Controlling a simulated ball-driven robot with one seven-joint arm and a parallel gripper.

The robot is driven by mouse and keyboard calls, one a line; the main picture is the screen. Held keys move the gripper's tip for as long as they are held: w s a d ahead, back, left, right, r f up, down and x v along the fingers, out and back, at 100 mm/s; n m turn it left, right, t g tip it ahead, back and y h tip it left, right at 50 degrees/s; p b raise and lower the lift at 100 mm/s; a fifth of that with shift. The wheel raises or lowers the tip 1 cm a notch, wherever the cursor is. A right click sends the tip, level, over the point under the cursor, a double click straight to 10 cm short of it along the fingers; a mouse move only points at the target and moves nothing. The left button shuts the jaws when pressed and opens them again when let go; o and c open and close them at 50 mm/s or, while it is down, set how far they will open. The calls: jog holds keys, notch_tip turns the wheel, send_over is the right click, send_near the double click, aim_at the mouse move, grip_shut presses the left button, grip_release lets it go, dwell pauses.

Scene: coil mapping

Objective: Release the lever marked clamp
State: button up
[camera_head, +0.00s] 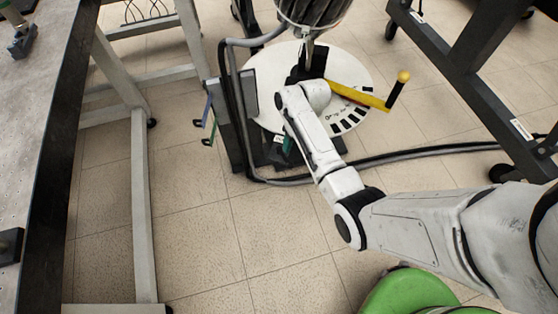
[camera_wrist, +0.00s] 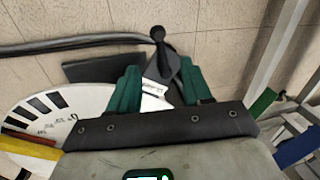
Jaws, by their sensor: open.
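A dark lever with a round black knob (camera_wrist: 157,35) stands up from a dark base in the wrist view. A small white label (camera_wrist: 153,88) lies beside its foot, too small to read, so I cannot confirm the word clamp. My gripper (camera_wrist: 159,67) is open with its green fingers apart. In that view the lever shows in the gap between the fingers, its knob past the fingertips, and I see no contact. In the head view my gripper (camera_head: 287,147) is low beside the dial's front edge, mostly hidden by my arm, and the lever cannot be made out.
A round white dial (camera_head: 350,70) with black marks carries a yellow bar (camera_head: 357,94) with an upright black handle. Blue (camera_head: 207,109) and green (camera_head: 213,133) handles stick out at left. A thick cable (camera_head: 420,154) crosses the floor. Table frames stand on both sides.

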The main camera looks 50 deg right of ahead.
aim_at(288, 161)
jog(key=f+b, duration=0.1)
jog(key=f, duration=0.2)
jog(key=a+f+b, duration=0.1)
jog(key=f, duration=0.2)
jog(key=f+b, duration=0.1)
jog(key=f, duration=0.2)
jog(key=shift+w+a+f, duration=0.35)
jog(key=shift+w, duration=0.05)
grip_shut()
